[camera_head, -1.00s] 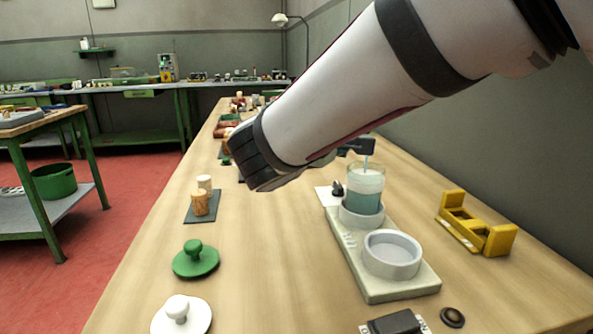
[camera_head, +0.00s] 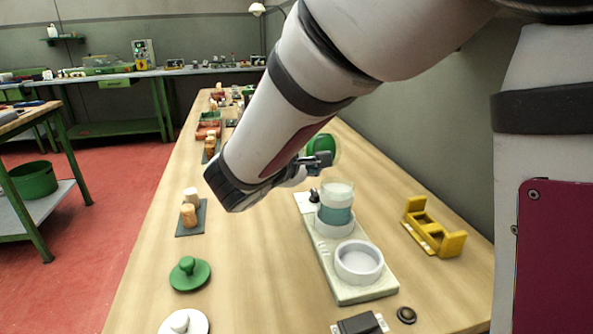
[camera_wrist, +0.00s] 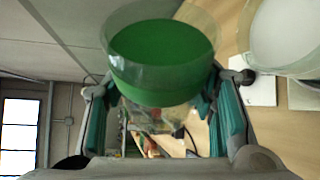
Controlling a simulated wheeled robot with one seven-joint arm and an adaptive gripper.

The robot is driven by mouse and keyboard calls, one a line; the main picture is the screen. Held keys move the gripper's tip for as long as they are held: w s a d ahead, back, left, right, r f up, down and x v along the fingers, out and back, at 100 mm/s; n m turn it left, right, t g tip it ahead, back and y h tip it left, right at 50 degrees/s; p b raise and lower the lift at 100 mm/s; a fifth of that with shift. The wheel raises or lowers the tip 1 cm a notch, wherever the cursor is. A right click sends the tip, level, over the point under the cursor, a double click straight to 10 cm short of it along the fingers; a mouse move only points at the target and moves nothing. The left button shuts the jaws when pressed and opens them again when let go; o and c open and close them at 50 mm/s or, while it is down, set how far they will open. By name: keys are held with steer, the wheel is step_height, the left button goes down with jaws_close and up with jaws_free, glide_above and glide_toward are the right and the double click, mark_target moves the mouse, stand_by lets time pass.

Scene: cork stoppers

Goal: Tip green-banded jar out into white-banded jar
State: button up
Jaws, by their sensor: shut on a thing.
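My gripper (camera_head: 318,162) is shut on the green-banded jar (camera_head: 320,146), held above and behind the other jar. In the wrist view the green-banded jar (camera_wrist: 163,55) is clear glass with a green disc-like face between the fingers; I cannot tell whether any liquid is left inside. The white-banded jar (camera_head: 337,207) stands upright in the rear ring of a pale stand, with teal liquid in it and a whitish band around its top. A whitish round jar, probably this one, shows at the right of the wrist view (camera_wrist: 285,35).
The pale stand (camera_head: 369,291) has an empty front ring (camera_head: 358,261). A yellow holder (camera_head: 432,230) stands to its right. A green lid (camera_head: 189,273), a white lid (camera_head: 181,324) and corks (camera_head: 189,214) on a dark mat lie left. Clear tabletop separates them from the stand.

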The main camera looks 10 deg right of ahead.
steer(key=shift+w+a+r+p, duration=0.1)
steer(key=shift+w+p, duration=0.05)
steer(key=shift+p, duration=0.6)
steer(key=shift+r+n+g+p, duration=0.25)
steer(key=shift+n+g+p, duration=0.35)
steer(key=shift+p, duration=0.55)
steer(key=shift+f+n+p, duration=0.45)
steer(key=shift+n+p, duration=0.25)
steer(key=shift+p, duration=0.1)
steer(key=p, duration=0.1)
steer(key=n+g+p, duration=0.1)
steer(key=p, duration=0.1)
steer(key=shift+r, duration=0.3)
steer(key=shift+w+a+f+n+g+h+p, duration=0.1)
steer(key=shift+f+n+g+h+p, duration=0.2)
steer(key=shift+f+n+g+p, duration=0.45)
steer(key=shift+w+a+f+n+g+p, duration=0.25)
steer(key=shift+w+n+p, duration=0.2)
steer(key=shift+n, duration=0.2)
steer(key=shift+w+a+f+n+g+h+b, duration=0.2)
steer(key=shift+w+f+n+g+h+b, duration=0.35)
steer(key=shift+f, duration=0.6)
steer(key=shift+w+a+f+n+g+h, duration=0.1)
steer(key=shift+w+a+f+n+g, duration=0.2)
steer(key=shift+f+n, duration=0.6)
steer(key=shift+w+a+f+n+g+h+b, duration=0.15)
steer(key=shift+w+f+n+g+h+b, duration=0.25)
steer(key=shift+f, duration=0.95)
